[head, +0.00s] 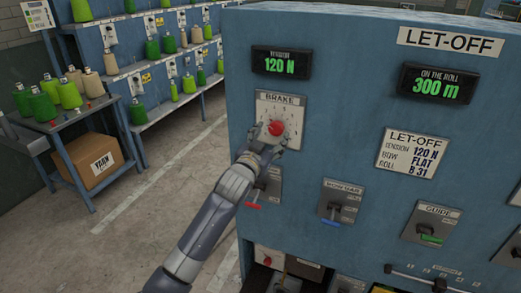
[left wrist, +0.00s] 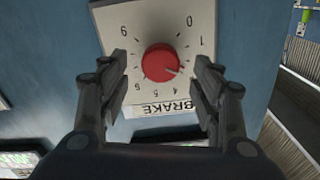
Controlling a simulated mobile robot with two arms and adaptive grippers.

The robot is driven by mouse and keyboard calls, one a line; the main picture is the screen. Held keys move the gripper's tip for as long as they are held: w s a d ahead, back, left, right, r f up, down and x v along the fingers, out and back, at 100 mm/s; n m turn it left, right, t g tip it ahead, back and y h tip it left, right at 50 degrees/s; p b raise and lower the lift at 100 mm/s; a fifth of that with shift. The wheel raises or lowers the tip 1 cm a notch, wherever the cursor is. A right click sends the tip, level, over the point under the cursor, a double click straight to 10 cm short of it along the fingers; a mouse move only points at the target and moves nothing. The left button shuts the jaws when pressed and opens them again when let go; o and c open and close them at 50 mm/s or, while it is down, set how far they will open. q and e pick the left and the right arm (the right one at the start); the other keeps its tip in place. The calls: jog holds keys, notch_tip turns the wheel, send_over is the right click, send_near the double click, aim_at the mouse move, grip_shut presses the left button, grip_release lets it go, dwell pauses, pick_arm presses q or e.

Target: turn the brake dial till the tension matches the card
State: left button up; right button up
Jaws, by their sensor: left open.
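The brake dial (head: 276,128) is a red knob on a white numbered plate marked BRAKE, on the blue machine front. In the left wrist view the red knob (left wrist: 160,62) sits between the two fingers, with gaps on both sides. My left gripper (head: 264,140) is open around the knob; it also shows in the left wrist view (left wrist: 163,88). The tension display (head: 281,63) above the dial reads 120 N. The white let-off card (head: 411,154) at the right reads tension 120 N, row FLAT, roll B 31. My right gripper is not in view.
Below the dial are a lever plate with a red handle (head: 252,206), one with a blue handle (head: 330,222) and a guide switch with a green handle (head: 431,239). A display (head: 438,85) reads 300 m. A yarn cart (head: 72,133) and cone shelves stand left; the floor between is clear.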

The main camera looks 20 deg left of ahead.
pick_arm(q)
jog(key=s, duration=0.9)
jog(key=shift+a, duration=0.2)
jog(key=shift+w, duration=0.1)
notch_tip(320, 180, down, 24)
jog(key=s+a+g, duration=0.1)
jog(key=s+g, duration=0.1)
jog(key=g, duration=0.3)
jog(key=s+f+g, duration=0.2)
jog(key=s+f, duration=0.4)
jog(key=f, duration=0.5)
jog(key=s+f+g, duration=0.2)
jog(key=s+f, duration=0.4)
jog(key=f, duration=0.6)
jog(key=s+f+g, duration=0.4)
jog(key=s+f, duration=1.2)
jog(key=s, duration=0.4)
jog(key=s+f+g, duration=0.2)
jog(key=s+f, duration=0.1)
jog(key=s, duration=0.8)
jog(key=s+f+g, duration=0.2)
jog(key=s+f, duration=0.1)
jog(key=s, duration=0.8)
jog(key=shift+s+d+f+y, duration=0.25)
jog(key=shift+d+y, duration=0.05)
jog(key=shift+d, duration=0.05)
